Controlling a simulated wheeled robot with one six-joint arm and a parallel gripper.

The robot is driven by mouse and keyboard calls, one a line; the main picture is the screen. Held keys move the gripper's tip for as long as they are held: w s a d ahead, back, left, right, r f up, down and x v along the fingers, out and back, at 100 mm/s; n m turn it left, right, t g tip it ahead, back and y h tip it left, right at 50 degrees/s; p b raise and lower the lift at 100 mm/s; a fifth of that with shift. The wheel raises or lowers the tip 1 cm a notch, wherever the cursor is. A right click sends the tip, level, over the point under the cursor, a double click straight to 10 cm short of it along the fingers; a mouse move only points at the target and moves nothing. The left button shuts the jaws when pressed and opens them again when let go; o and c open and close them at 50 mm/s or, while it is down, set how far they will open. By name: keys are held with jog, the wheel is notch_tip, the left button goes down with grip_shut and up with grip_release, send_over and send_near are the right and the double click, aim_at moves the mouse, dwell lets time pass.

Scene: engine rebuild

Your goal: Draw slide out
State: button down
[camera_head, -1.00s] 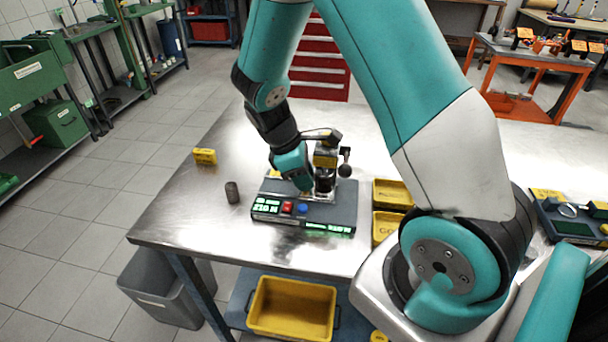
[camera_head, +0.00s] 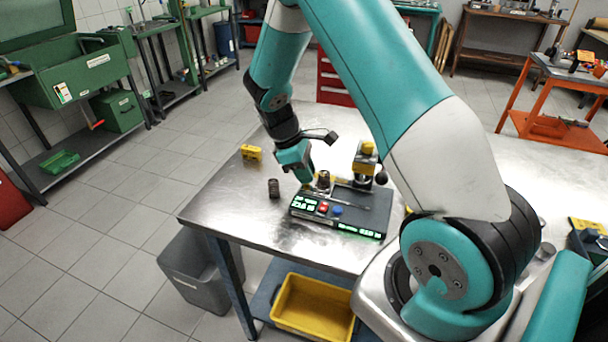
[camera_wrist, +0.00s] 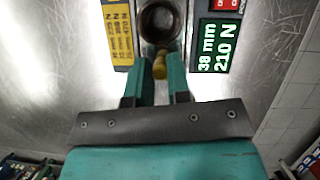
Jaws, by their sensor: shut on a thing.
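The bench tester (camera_head: 345,222) is a dark base with lit green displays, red and blue buttons and an upright press with a yellow top (camera_head: 366,150). The slide (camera_wrist: 146,46) is a metal strip carrying a round, dark coil part (camera_wrist: 160,18); that part also shows in the head view (camera_head: 323,180), left of the press and clear of it. My gripper (camera_wrist: 162,76) is shut on the slide's yellow knob (camera_wrist: 160,66), with a finger on each side. In the head view my gripper (camera_head: 306,177) is low at the tester's left side. A display reads 38 mm and 210 N.
A dark cylindrical part (camera_head: 274,188) stands on the steel table (camera_head: 225,205) left of the tester. A yellow block (camera_head: 251,152) lies farther back. A yellow bin (camera_head: 313,305) sits on the lower shelf.

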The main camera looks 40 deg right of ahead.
jog(key=shift+w, duration=0.3)
jog(key=c, duration=1.3)
grip_release()
jog(key=shift+a, duration=0.15)
jog(key=shift+c, duration=0.2)
jog(key=shift+r, duration=0.1)
jog(key=v, duration=1.7)
jog(key=shift+r, duration=0.15)
